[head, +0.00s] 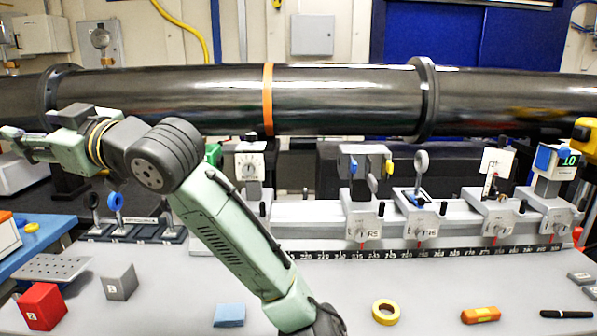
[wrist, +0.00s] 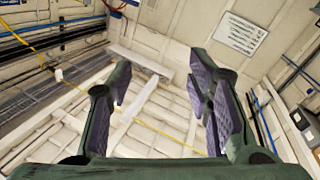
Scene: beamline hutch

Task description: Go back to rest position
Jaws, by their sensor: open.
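My gripper (wrist: 158,85) is open and empty in the wrist view, its two fingers spread apart. Behind the fingers is only the room's ceiling and upper walls, so the gripper points upward. In the head view my arm rises from the bottom middle of the bench, bends at the elbow, and reaches to the left edge at about the height of the black pipe (head: 340,100). The fingers cannot be made out in the head view.
A rail with optics mounts (head: 362,220) stands behind.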

